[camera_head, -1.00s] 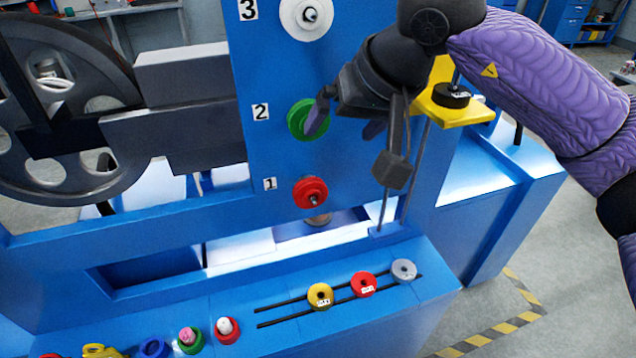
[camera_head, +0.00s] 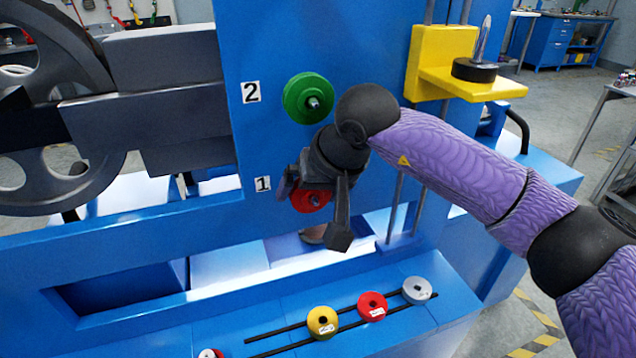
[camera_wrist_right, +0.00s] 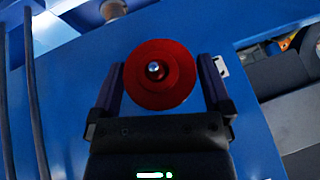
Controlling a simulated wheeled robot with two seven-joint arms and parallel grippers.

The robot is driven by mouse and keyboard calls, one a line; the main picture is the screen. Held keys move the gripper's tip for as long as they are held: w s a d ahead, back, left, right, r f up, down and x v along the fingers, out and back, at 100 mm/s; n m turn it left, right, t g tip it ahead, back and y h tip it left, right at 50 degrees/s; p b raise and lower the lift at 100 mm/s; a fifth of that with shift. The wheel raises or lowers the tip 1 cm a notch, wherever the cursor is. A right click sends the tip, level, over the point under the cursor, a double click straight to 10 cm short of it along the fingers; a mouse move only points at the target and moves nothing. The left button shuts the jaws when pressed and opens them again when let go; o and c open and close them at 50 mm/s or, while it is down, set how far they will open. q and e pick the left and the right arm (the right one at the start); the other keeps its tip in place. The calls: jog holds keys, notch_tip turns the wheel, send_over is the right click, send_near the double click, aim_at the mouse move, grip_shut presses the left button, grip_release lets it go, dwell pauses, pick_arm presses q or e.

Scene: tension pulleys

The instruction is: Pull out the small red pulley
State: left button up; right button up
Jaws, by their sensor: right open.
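The red pulley (camera_head: 307,201) is mounted on the blue upright panel beside the label 1, partly hidden behind my right gripper in the head view. In the right wrist view the red pulley (camera_wrist_right: 160,75) shows face-on, with a shiny round pin end at its centre. My right gripper (camera_head: 290,190) is in front of the panel at this pulley. In the right wrist view its open fingers (camera_wrist_right: 163,88) stand one on each side of the pulley, with narrow gaps visible. My left gripper is not in view.
A green pulley (camera_head: 308,98) sits above, by the label 2. A yellow block (camera_head: 440,75) stands at the upper right. Yellow, red and silver rings (camera_head: 416,290) rest on the ledge (camera_head: 270,310) below. A large dark wheel (camera_head: 50,110) is at the left.

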jog(key=shift+c, duration=1.4)
jog(key=c, duration=0.8)
jog(key=shift+s+d, duration=0.1)
jog(key=shift+s, duration=0.3)
jog(key=shift+s+d, duration=0.1)
jog(key=shift+s, duration=0.05)
jog(key=shift+s, duration=0.2)
jog(key=shift+s+d, duration=0.15)
jog(key=shift+s, duration=0.2)
jog(key=shift+s+d, duration=0.1)
jog(key=shift+s, duration=0.2)
